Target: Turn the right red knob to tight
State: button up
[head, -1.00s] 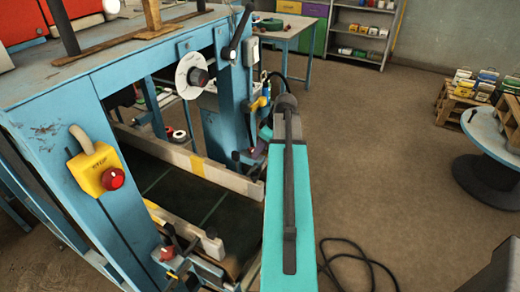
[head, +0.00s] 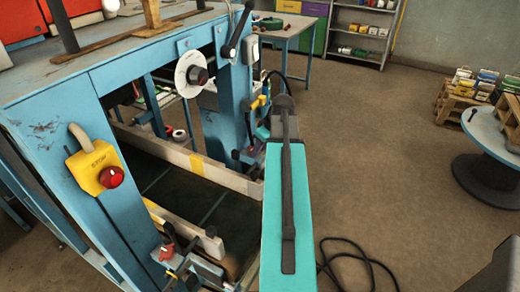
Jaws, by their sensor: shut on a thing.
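My gripper (head: 246,156) is at the far end of my teal arm, low beside the blue far post of the machine. It is small in view and partly covered by my own arm. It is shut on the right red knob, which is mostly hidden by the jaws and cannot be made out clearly. Another red knob (head: 167,252) sits at the near end of the machine, at lower left, apart from my gripper.
The blue machine frame (head: 125,195) fills the left, with a yellow stop box (head: 95,168) and a white dial (head: 190,72). A black cable (head: 350,250) lies on the floor at right. A round-topped spool (head: 490,165) stands far right. The floor between is clear.

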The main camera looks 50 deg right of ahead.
aim_at(250, 150)
jog(key=m+h, duration=0.1)
jog(key=m, duration=0.1)
jog(key=a+m, duration=0.1)
jog(key=m, duration=0.1)
jog(key=shift+a+h, duration=0.15)
jog(key=shift+h, duration=0.25)
jog(key=m+h, duration=0.1)
jog(key=m, duration=0.2)
jog(key=w+a+m+g, duration=0.1)
jog(key=m, duration=0.2)
jog(key=m+g+h, duration=0.1)
jog(key=m, duration=0.2)
jog(key=shift+w+a+h, duration=0.25)
jog(key=shift+w+h, duration=0.05)
jog(key=shift+w+a+m+g+b, duration=0.15)
jog(key=shift+m+g, duration=0.2)
jog(key=shift+m, duration=0.45)
jog(key=shift+w+d+m+g+b, duration=0.15)
jog(key=shift+m+g, duration=0.2)
jog(key=shift+m, duration=0.45)
jog(key=shift+a, duration=0.1)
jog(key=o, duration=1)
jog(key=shift+o, duration=0.2)
